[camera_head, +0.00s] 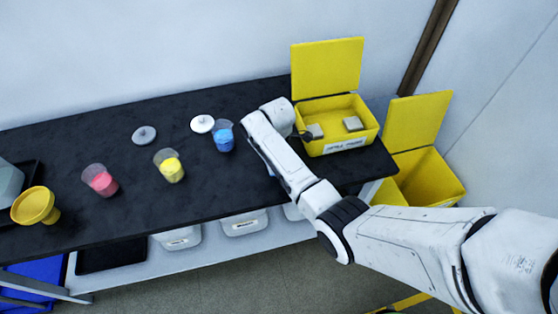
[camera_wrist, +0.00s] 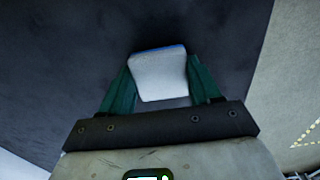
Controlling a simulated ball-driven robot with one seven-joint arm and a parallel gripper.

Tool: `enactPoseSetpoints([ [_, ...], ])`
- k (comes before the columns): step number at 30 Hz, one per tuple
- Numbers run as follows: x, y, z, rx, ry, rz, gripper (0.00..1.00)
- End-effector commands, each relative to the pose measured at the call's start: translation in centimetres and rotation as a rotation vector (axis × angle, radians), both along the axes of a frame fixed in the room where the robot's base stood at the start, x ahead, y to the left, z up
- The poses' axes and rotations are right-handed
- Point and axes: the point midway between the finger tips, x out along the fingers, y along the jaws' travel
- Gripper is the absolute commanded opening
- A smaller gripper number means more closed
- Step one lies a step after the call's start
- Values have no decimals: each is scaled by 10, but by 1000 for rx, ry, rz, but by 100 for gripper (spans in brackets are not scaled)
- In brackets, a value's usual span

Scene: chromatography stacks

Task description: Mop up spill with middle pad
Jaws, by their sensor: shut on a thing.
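My gripper (camera_wrist: 158,84) has green fingers and is shut on a white pad with a blue edge (camera_wrist: 160,70). The pad is held over a dark surface in the wrist view. No spill can be made out in either view.
Beakers with blue (camera_head: 223,140), yellow (camera_head: 170,168) and pink (camera_head: 103,182) contents stand on the bench. Two round lids (camera_head: 202,124) lie behind them. A yellow funnel-shaped vessel (camera_head: 35,206) is at left. An open yellow bin (camera_head: 432,178) stands right of the bench.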

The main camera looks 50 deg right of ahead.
Motion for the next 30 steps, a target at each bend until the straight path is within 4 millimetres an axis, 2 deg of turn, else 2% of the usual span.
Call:
enactPoseSetpoints([
  [30, -22, -33, 0, 1, 1, 0, 34],
])
